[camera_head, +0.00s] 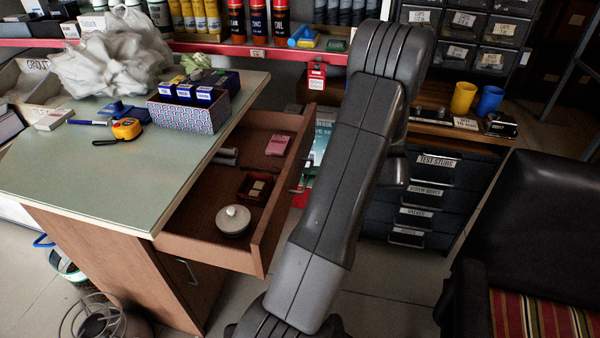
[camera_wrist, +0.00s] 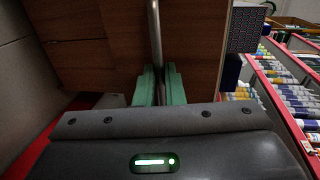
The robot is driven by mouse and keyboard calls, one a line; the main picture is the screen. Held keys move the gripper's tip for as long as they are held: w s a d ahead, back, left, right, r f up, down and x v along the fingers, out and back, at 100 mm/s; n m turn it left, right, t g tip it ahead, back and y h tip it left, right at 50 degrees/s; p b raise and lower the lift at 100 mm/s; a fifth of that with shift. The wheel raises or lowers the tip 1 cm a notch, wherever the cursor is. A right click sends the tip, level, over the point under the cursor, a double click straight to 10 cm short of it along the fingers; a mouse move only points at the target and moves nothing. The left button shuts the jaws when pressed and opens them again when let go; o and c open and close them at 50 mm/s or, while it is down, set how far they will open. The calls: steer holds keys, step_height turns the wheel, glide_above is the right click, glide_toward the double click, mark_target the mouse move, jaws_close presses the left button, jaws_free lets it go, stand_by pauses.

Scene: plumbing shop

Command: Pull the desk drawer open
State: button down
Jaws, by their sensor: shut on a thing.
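The wooden desk drawer (camera_head: 269,238) stands well out from under the green-topped desk (camera_head: 90,175). In the wrist view the handle (camera_wrist: 155,35) is an upright bar running down between the green fingers of my gripper (camera_wrist: 157,86). The gripper is shut on the handle. The wooden drawer front fills much of the wrist view. The gripper fingers cannot be made out in the head view, where my arm covers that spot.
Inside the drawer lie a round pale container (camera_head: 233,221), a small dark box (camera_head: 255,188) and a pink item (camera_head: 278,145). A patterned box (camera_head: 188,112) and a tape measure (camera_head: 127,129) sit on the desk. A black chair (camera_head: 525,215) stands at right.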

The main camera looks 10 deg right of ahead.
steer(key=shift+s+d, duration=0.1)
steer(key=shift+d, duration=0.2)
steer(key=c, duration=1.6)
jaws_free()
steer(key=shift+o, duration=0.2)
steer(key=p+v, duration=0.2)
steer(key=v, duration=1.1)
steer(key=shift+d+p, duration=0.35)
steer(key=shift+d, duration=0.05)
steer(key=shift+a, duration=0.1)
steer(key=b+x, duration=0.2)
steer(key=x, duration=1.2)
steer(key=shift+a+b, duration=0.25)
steer(key=shift+b, duration=0.1)
